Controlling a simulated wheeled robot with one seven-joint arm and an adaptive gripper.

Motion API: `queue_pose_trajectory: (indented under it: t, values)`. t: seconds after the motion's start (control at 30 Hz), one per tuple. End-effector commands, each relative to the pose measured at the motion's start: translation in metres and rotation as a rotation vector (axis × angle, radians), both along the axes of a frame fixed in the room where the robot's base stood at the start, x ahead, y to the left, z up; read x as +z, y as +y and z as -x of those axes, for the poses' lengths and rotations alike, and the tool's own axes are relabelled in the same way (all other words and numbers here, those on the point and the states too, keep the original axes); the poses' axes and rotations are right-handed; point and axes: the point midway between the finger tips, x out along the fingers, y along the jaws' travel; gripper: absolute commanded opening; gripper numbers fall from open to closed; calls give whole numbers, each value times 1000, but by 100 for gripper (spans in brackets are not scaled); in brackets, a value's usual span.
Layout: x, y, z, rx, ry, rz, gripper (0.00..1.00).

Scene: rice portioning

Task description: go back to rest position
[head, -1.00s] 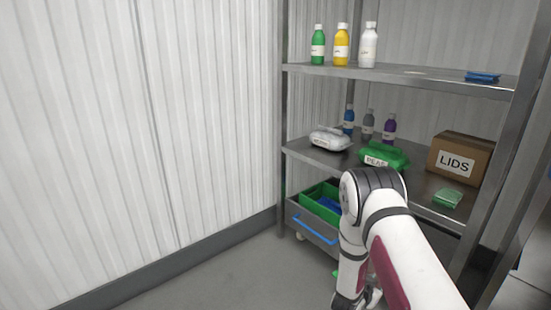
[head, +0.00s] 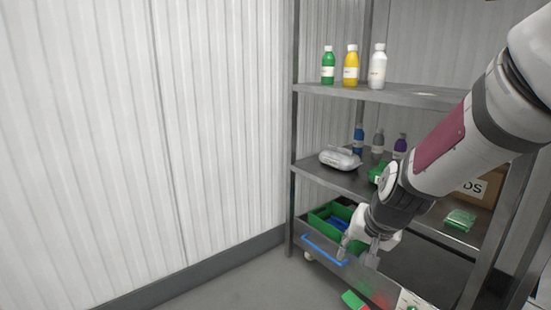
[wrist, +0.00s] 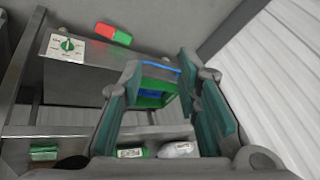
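My gripper (head: 358,252) is in front of the drawer at the bottom of the metal rack, with my arm reaching down to it from the upper right. In the wrist view my gripper (wrist: 160,78) has its two teal-padded fingers wide apart, with nothing between them. The open drawer (head: 312,234), with a blue handle (head: 323,250), shows beyond the fingers. A green bin (head: 322,216) with something blue inside sits in the drawer.
The rack's upper shelf (head: 400,95) holds green, yellow and white bottles. The middle shelf holds a white pack (head: 340,158), more bottles and a LIDS box (head: 478,188), partly hidden by my arm. A red and green item (wrist: 113,33) lies low in front. The left floor is clear.

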Motion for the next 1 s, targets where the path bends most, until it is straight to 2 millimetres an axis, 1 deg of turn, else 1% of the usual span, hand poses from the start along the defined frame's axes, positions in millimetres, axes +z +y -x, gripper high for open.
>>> queue_pose_trajectory:
  t: [0.03, 0.07, 0.1, 0.17, 0.2, 0.27, 0.3, 0.37, 0.4, 0.5, 0.6, 0.8, 0.93, 0.97, 1.0]
  values:
    - [16, 4, 20, 33, 15, 0, 30]
    - [23, 5, 32, 55, 28, 2, 30]
    - [32, 8, 49, 81, 48, 5, 30]
    - [44, 10, 75, 119, 77, 12, 30]
    - [50, 10, 93, 144, 99, 19, 30]
    - [60, 11, 120, 179, 130, 30, 30]
    - [65, 11, 138, 200, 151, 39, 30]
    - [72, 9, 167, 231, 185, 55, 30]
    - [76, 8, 185, 249, 206, 67, 30]
    - [83, 3, 229, 287, 260, 96, 30]
    - [86, -2, 264, 312, 305, 122, 30]
    - [88, -13, 319, 342, 379, 167, 30]
    - [88, -19, 350, 352, 421, 193, 30]
    - [90, -20, 354, 353, 427, 196, 30]
    - [99, -20, 349, 352, 423, 195, 30]
